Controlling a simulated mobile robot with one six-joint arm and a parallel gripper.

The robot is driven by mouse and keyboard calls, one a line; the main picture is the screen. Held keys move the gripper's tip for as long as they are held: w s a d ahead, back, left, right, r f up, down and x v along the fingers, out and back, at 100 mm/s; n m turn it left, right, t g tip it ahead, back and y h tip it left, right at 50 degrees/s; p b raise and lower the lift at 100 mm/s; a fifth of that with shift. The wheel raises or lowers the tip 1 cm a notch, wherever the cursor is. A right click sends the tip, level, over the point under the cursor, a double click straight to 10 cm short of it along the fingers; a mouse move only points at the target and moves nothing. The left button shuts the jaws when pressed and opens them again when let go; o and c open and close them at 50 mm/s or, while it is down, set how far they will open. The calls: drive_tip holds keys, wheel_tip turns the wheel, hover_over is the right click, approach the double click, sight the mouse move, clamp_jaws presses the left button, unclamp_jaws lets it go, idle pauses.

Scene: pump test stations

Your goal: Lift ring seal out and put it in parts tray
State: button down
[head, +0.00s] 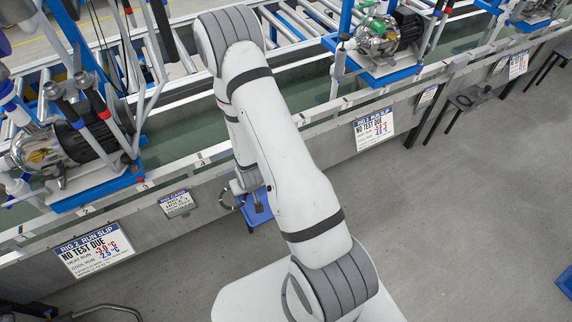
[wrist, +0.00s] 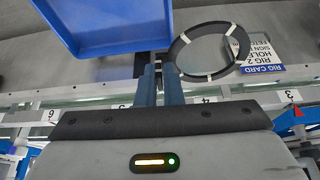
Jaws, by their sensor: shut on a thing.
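The ring seal (wrist: 224,72) is a thin black ring with several white bands. My gripper (wrist: 158,78) is shut on its left edge in the wrist view, and the ring sticks out to the right of the fingers. The exact contact is partly hidden. The blue parts tray (wrist: 112,50) lies to the upper left of the fingers, apart from the ring. In the head view my gripper (head: 250,187) is beside the bench front, with the ring (head: 221,204) just left of it and the blue tray (head: 258,218) below and behind it, partly hidden.
A rig card (head: 177,203) and a run slip (head: 93,250) hang on the bench front. A pump (head: 68,142) stands on a blue-framed rig at left, another pump (head: 380,36) at the upper right. A dark stool (head: 468,99) stands at right.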

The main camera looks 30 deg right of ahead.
drive_tip(key=shift+w+d+f+b, duration=0.15)
drive_tip(key=shift+f+b, duration=0.15)
drive_tip(key=shift+b, duration=0.25)
drive_tip(key=w+d+f+m+h+b, duration=0.1)
drive_tip(key=w+d+f+m+b, duration=0.15)
drive_tip(key=d+b, duration=1.05)
drive_tip(key=w+d+f+m+h+b, duration=0.1)
drive_tip(key=w+d+f+m+b, duration=0.2)
drive_tip(key=b, duration=1.7)
drive_tip(key=shift+n, duration=0.65)
drive_tip(key=f+b, duration=0.4)
drive_tip(key=f, duration=0.2)
drive_tip(key=f+b, duration=0.4)
drive_tip(key=f, duration=0.2)
drive_tip(key=d+f+b, duration=0.1)
drive_tip(key=f+b, duration=0.4)
drive_tip(key=shift+f, duration=0.4)
drive_tip(key=c, duration=1.8)
unclamp_jaws()
drive_tip(key=shift+c, duration=0.2)
drive_tip(key=shift+r, duration=0.15)
